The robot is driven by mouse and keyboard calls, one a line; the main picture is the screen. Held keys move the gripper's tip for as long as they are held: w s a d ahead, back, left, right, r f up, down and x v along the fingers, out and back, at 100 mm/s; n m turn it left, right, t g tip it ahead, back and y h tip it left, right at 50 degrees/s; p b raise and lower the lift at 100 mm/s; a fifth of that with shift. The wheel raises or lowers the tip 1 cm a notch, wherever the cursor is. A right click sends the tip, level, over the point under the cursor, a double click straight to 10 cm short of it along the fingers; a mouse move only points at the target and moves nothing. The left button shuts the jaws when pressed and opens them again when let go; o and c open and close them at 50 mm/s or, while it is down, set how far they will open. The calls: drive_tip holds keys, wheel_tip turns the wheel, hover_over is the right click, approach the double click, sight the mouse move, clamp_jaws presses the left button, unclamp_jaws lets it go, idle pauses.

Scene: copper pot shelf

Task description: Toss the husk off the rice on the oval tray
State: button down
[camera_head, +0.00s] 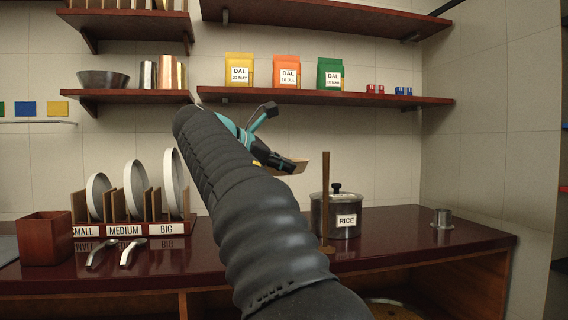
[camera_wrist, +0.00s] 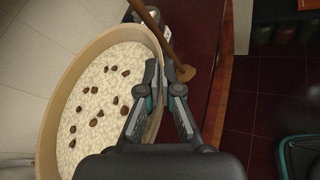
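The oval tray (camera_wrist: 50,130) is pale wood and fills the left of the wrist view. White rice (camera_wrist: 100,85) covers its inside, and several dark brown husk pieces (camera_wrist: 97,122) lie scattered over the rice. My gripper (camera_wrist: 163,80) has its fingers at the tray's right rim and appears shut on it. Only a small wooden edge of the tray (camera_head: 299,166) shows there, raised off the counter.
A lidded steel pot labelled RICE (camera_head: 338,218) stands on the dark red counter (camera_head: 420,240). A small metal cup (camera_head: 442,219) is at right. A plate rack (camera_head: 135,229) and red box (camera_head: 46,239) are at left. Shelves hang above.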

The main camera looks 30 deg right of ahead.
wheel_tip(320, 180, up, 3)
drive_tip(key=p, duration=0.2)
drive_tip(key=shift+p, duration=0.4)
drive_tip(key=shift+r, duration=0.9)
wheel_tip(320, 180, down, 5)
drive_tip(key=b, duration=0.3)
drive_tip(key=shift+b, duration=0.3)
wheel_tip(320, 180, up, 3)
drive_tip(key=p, duration=0.3)
drive_tip(key=shift+r+p, duration=0.1)
drive_tip(key=shift+p, duration=0.25)
drive_tip(key=shift+r, duration=0.85)
wheel_tip(320, 180, down, 5)
drive_tip(key=b, duration=0.3)
drive_tip(key=shift+b, duration=0.35)
wheel_tip(320, 180, up, 3)
drive_tip(key=p, duration=0.3)
drive_tip(key=shift+r+p, duration=0.2)
drive_tip(key=shift+p, duration=0.2)
drive_tip(key=shift+r, duration=0.8)
drive_tip(key=shift+f+b, duration=1.9)
drive_tip(key=shift+f, duration=0.55)
drive_tip(key=shift+r, duration=0.1)
